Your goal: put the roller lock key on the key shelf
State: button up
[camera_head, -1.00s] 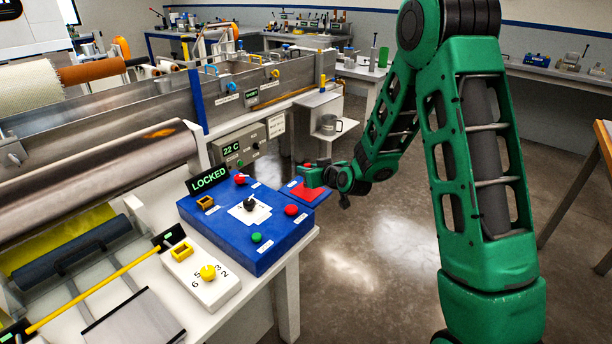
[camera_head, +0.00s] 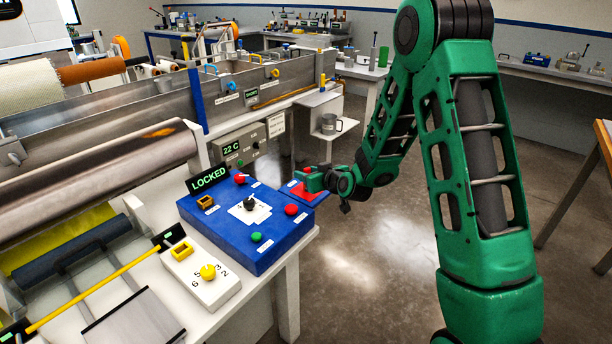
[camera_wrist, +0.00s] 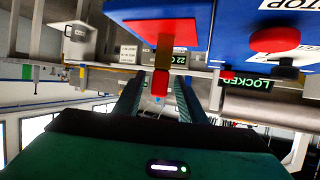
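The roller lock key (camera_wrist: 160,83) has a red head and a brass-coloured part (camera_wrist: 164,52). In the wrist view it is upright at the red pad (camera_wrist: 160,32) of the blue key shelf (camera_wrist: 116,5); I cannot tell whether it touches the pad. My gripper (camera_wrist: 160,88) has one finger on each side of the red head, with gaps visible, so it looks open around the key. In the head view my gripper (camera_head: 310,178) is just above the red pad (camera_head: 299,193), on the blue shelf (camera_head: 318,198) at the right of the blue control box; its fingers mostly hide the key.
The blue control box (camera_head: 275,248) carries a black knob, red and green buttons and a LOCKED sign (camera_head: 209,179). A white box with a yellow knob (camera_head: 208,272) is in front. A grey mug (camera_head: 330,124) stands on a ledge behind. Open floor (camera_head: 400,255) lies right.

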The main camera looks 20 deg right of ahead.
jog(key=v, duration=1.1)
jog(key=shift+s, duration=0.25)
jog(key=shift+d, duration=0.15)
jog(key=s+d+r+m+g+h, duration=0.15)
jog(key=s+d+g, duration=0.35)
jog(key=s, duration=0.5)
jog(key=s+d+r+m+g+h, duration=0.1)
jog(key=s+d+m+g+h, duration=0.15)
jog(key=s+d, duration=0.65)
jog(key=s+r+m+g, duration=0.2)
jog(key=s, duration=0.8)
jog(key=s+r+m+g+y, duration=0.1)
jog(key=s+r+m+g, duration=0.1)
jog(key=s, duration=0.8)
jog(key=shift+s+d+m+g, duration=0.35)
jog(key=shift+m+g, duration=0.15)
jog(key=shift+g, duration=0.35)
